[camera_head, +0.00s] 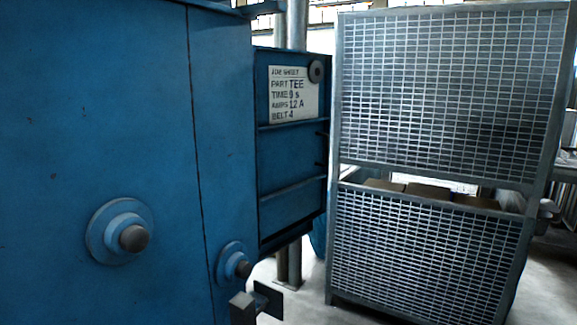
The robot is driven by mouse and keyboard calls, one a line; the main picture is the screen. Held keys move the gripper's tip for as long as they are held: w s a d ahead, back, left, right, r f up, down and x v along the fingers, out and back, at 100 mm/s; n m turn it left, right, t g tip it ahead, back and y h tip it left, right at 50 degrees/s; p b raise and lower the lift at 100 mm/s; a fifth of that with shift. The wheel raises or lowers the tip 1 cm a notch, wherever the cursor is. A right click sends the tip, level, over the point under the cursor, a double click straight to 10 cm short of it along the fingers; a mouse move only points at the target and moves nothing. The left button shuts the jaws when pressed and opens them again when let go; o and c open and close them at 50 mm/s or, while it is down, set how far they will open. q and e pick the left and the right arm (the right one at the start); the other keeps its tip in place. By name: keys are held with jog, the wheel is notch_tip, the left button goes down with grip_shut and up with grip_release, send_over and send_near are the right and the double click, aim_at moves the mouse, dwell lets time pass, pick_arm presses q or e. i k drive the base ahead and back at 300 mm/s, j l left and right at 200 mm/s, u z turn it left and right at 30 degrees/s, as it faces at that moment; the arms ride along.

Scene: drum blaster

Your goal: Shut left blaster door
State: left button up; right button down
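The blue blaster body (90,120) fills the left half of the head view, close in front of me. Two round hubs with brown centres stick out of its face. A ribbed blue panel (290,160) stands just past its right edge and carries a white job sheet (293,95). I cannot tell for sure whether this panel is the left door, or how far the door is open. A grey block with a dark plate (268,299) juts out at the bottom, below the smaller hub. Neither of my grippers is in view.
A tall grey mesh cage (430,250) stands to the right, with brown boxes (430,191) inside it. A grey post (295,30) rises behind the ribbed panel. A strip of pale floor (300,305) shows between the blaster and the cage.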

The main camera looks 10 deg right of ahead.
aim_at(292, 157)
jog(key=i+l+u, duration=0.35)
jog(key=l, duration=0.3)
jog(key=i+l+u, duration=0.15)
jog(key=l, duration=0.2)
jog(key=i+l+u, duration=0.2)
jog(key=l, duration=0.15)
jog(key=k, duration=0.1)
